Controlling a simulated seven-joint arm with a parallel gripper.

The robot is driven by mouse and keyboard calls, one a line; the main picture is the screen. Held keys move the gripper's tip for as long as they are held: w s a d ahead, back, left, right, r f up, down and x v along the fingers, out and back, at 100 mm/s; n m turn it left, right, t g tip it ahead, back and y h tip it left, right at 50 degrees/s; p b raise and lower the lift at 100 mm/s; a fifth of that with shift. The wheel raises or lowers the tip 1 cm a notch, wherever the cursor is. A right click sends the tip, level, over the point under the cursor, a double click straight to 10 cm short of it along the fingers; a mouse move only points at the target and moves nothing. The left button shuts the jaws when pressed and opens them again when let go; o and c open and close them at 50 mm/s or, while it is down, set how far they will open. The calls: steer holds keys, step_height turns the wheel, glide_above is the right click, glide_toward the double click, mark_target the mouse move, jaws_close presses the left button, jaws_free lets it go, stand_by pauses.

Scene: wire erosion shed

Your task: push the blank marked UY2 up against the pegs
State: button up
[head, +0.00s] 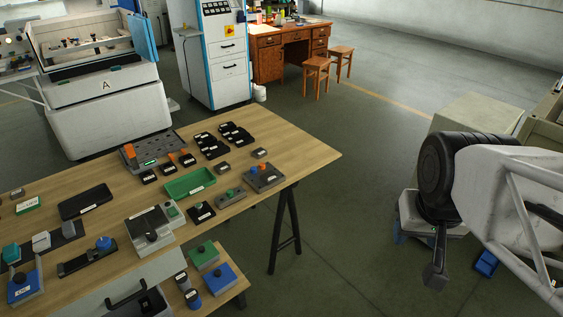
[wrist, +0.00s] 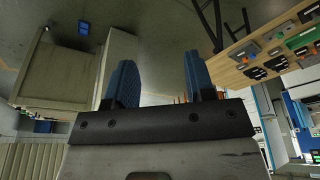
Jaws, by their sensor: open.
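Several small dark blocks with white labels lie on the wooden table in the head view, such as a dark block (head: 222,168) right of the green tray; the labels are too small to read, so I cannot tell which blank is marked UY2. I cannot make out the pegs for certain. A grey plate with holes (head: 168,141) lies near the table's far edge, with an orange-handled thing at its left. My gripper (wrist: 160,70) shows in the wrist view with two blue fingers apart and nothing between them. It is off the table, away from the blocks.
The wooden table (head: 290,146) is crowded at left and middle, with bare wood toward its right corner. A green tray (head: 190,183) and a blue-knobbed grey fixture (head: 264,178) stand on it. Open floor (head: 345,200) separates the table from my arm.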

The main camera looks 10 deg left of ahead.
steer(key=w, duration=0.3)
steer(key=w+f+m+t, duration=0.1)
steer(key=w, duration=0.2)
steer(key=w+f+t, duration=0.1)
steer(key=w, duration=0.2)
steer(key=shift+w+f, duration=0.1)
steer(key=shift+w, duration=0.1)
jaws_close()
steer(key=w+a+f+m+t+y, duration=0.1)
steer(key=w+a+f+t, duration=0.15)
steer(key=w+f, duration=0.45)
steer(key=w+a+f+m+t+y, duration=0.2)
steer(key=w+a+f, duration=0.15)
steer(key=w, duration=0.75)
steer(key=w+a+f+m+t+y, duration=0.1)
steer(key=w+a+f+t, duration=0.15)
steer(key=w+f, duration=0.45)
steer(key=w+a+f+m+y, duration=0.3)
steer(key=a+f+y, duration=0.6)
steer(key=a+f, duration=0.2)
steer(key=shift+f+t, duration=0.4)
steer(key=shift+f, duration=0.9)
